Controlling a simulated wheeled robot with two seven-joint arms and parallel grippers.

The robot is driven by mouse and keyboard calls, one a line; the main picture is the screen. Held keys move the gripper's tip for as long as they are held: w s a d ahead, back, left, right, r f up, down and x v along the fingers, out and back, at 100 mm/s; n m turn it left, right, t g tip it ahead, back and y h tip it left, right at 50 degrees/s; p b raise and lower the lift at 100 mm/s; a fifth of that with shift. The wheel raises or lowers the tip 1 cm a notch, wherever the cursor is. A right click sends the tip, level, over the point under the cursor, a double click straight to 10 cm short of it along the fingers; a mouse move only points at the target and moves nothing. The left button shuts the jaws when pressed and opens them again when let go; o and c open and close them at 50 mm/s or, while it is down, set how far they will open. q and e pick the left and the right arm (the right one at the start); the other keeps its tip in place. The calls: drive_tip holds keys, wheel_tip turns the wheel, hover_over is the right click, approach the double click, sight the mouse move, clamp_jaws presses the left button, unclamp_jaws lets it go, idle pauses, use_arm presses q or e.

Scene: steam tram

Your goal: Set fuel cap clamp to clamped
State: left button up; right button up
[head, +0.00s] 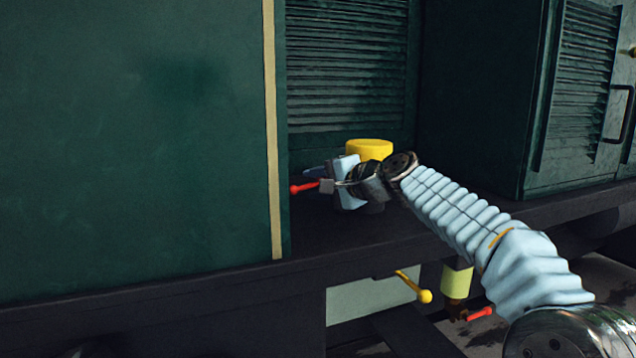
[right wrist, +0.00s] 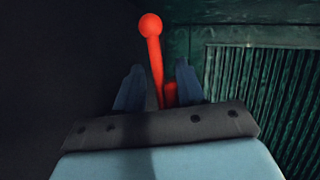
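A red lever with a ball end (head: 303,187), which I take for the fuel cap clamp, sticks out to the left below a yellow cap (head: 369,148). My right gripper (head: 320,177) is in front of the cap, at the lever. In the right wrist view the red lever (right wrist: 155,60) runs up between the two spread fingers of my right gripper (right wrist: 158,78), its ball beyond the fingertips. A gap shows beside the lever, and I cannot tell whether either finger touches it. The lever's base is mostly hidden by the gripper. My left gripper is not in view.
A large green panel (head: 130,130) stands close on the left. A louvred wall (head: 346,70) is behind the cap. A dark ledge (head: 350,238) runs below. Under it are a yellow ball-ended lever (head: 424,295) and another red lever (head: 480,313). A door handle (head: 618,112) is at right.

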drive_tip(key=shift+c, duration=0.3)
clamp_jaws()
drive_tip(key=shift+r, duration=0.1)
drive_tip(key=shift+r+m+t+y, duration=0.3)
drive_tip(key=shift+r+m+y, duration=0.25)
drive_tip(key=shift+m, duration=0.45)
drive_tip(key=shift+d+r+m+t+y+b, duration=0.2)
drive_tip(key=shift+r+m+y+b, duration=0.25)
drive_tip(key=shift+m, duration=0.45)
drive_tip(key=shift+d+r+m+t+y+b, duration=0.1)
drive_tip(key=shift+r+m+t+y+b, duration=0.25)
drive_tip(key=shift+m, duration=0.55)
drive_tip(key=shift+r, duration=0.2)
drive_tip(key=shift+o, duration=0.3)
unclamp_jaws()
